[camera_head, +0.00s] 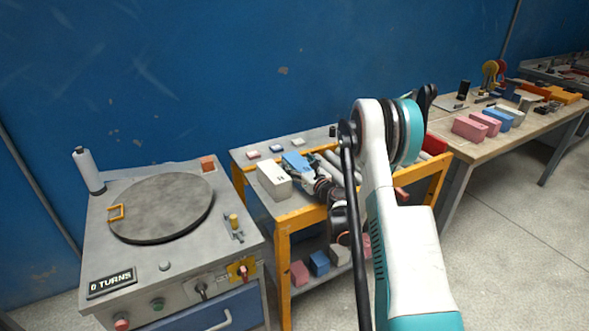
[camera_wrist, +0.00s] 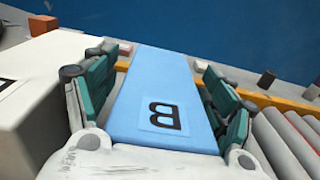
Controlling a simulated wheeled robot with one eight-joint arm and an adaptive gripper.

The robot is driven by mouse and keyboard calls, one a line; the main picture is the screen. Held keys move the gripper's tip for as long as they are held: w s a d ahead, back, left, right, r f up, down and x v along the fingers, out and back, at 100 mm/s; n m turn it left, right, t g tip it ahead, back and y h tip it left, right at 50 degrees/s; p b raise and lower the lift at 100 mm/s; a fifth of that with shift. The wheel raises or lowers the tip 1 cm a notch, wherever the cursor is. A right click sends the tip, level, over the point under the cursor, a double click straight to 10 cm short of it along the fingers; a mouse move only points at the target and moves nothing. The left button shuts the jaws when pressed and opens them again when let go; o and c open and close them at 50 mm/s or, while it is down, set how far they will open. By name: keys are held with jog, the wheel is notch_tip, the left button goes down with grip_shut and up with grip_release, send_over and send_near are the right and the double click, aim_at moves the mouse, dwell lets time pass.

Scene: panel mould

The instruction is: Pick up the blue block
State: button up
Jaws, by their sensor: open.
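The blue block (camera_wrist: 158,90), marked with a letter B, fills the middle of the wrist view. My gripper (camera_wrist: 160,85) is open, with a green-padded finger on each side of the block. A narrow gap shows on the right side; on the left I cannot tell whether the pad touches it. In the head view the blue block (camera_head: 295,162) lies on the yellow-framed table, just beyond my gripper (camera_head: 308,172). My wrist and arm hide part of that table.
A white block (camera_head: 273,181) stands close on the left of the blue block. Grey cylinders (camera_wrist: 285,135) lie close on the right. A machine with a round plate (camera_head: 163,208) stands at left. A further table (camera_head: 465,151) at right bears pink and blue blocks.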

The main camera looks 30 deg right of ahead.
jog(key=shift+s+r, duration=0.1)
jog(key=c, duration=1.4)
